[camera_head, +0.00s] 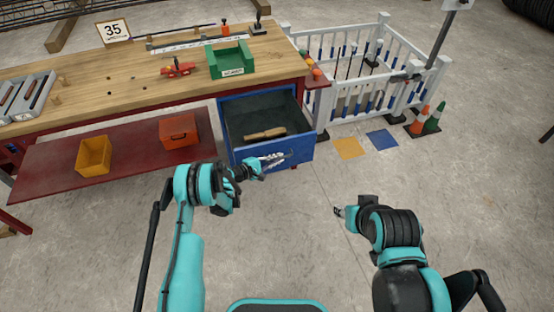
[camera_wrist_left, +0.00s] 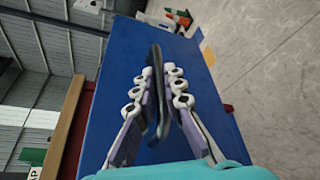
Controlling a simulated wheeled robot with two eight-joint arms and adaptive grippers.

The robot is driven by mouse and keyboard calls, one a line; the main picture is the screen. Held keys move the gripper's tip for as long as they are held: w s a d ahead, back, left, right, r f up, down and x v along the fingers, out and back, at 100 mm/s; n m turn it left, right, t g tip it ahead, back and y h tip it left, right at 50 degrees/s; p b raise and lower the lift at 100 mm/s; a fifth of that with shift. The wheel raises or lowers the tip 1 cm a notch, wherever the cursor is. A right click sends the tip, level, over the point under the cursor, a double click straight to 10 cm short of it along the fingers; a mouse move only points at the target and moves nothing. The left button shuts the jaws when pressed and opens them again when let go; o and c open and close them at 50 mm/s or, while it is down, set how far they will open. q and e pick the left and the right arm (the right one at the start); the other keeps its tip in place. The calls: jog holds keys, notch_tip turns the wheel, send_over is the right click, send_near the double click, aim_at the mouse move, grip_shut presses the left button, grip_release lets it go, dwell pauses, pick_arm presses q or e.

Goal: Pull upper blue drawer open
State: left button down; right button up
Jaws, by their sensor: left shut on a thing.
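The upper blue drawer (camera_head: 304,140) stands open under the right end of the workbench in the head view. A wooden-handled object (camera_head: 265,134) lies inside it. My left gripper (camera_head: 284,157) is at the drawer's front face, shut on its dark handle. In the left wrist view the fingers (camera_wrist_left: 158,100) close from both sides on the dark handle (camera_wrist_left: 157,75), with the blue drawer front (camera_wrist_left: 120,70) behind. My right gripper (camera_head: 338,211) is over bare floor, apart from the drawer; its fingers are too small to tell open or shut.
The wooden workbench (camera_head: 130,75) carries a green bin (camera_head: 230,60) and a red tool (camera_head: 178,68). A yellow bin (camera_head: 94,155) and an orange-red box (camera_head: 178,131) stand on the lower red shelf. A white fence (camera_head: 345,45) and cones (camera_head: 420,118) stand right. Floor before the drawer is clear.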

pick_arm(q)
jog(key=c, duration=1.9)
grip_release()
jog(key=shift+a, duration=0.1)
jog(key=v, duration=1.2)
jog(key=shift+w, duration=0.1)
jog(key=shift+r, duration=0.1)
